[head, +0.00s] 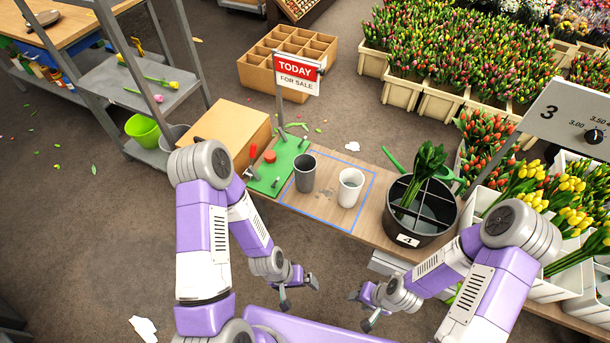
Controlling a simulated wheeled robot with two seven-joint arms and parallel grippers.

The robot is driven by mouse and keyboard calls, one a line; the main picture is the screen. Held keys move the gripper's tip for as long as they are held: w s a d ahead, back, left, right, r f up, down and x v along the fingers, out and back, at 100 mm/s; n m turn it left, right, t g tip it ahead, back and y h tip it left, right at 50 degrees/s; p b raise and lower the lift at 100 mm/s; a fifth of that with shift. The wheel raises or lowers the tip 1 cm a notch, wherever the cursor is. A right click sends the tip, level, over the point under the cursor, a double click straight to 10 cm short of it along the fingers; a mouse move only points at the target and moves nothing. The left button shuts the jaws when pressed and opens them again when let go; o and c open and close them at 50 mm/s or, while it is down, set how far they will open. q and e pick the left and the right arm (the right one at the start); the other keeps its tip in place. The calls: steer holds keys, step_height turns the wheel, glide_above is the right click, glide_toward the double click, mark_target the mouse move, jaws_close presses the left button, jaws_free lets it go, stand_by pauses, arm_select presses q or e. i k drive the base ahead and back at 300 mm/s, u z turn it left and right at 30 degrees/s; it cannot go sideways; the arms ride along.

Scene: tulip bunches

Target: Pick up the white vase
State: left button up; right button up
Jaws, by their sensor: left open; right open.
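The white vase (350,188) stands upright on the wooden table (335,225), inside a blue outlined rectangle, to the right of a grey vase (305,172). The two vases stand apart. My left gripper (301,292) is open and empty, below and to the left of the white vase in the picture, in front of the table edge. My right gripper (362,309) is open and empty, below the white vase in the picture. Neither gripper touches a vase.
A black divided bucket (432,212) with green stems stands right of the white vase. A green board (280,165) with tools and a cardboard box (225,128) lie to the left. A sale sign (297,75) rises behind. Tulip crates (436,104) fill the back right.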

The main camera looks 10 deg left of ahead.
mark_target(352, 180)
steer(key=u, duration=0.75)
steer(key=i, duration=0.85)
steer(key=z, duration=0.1)
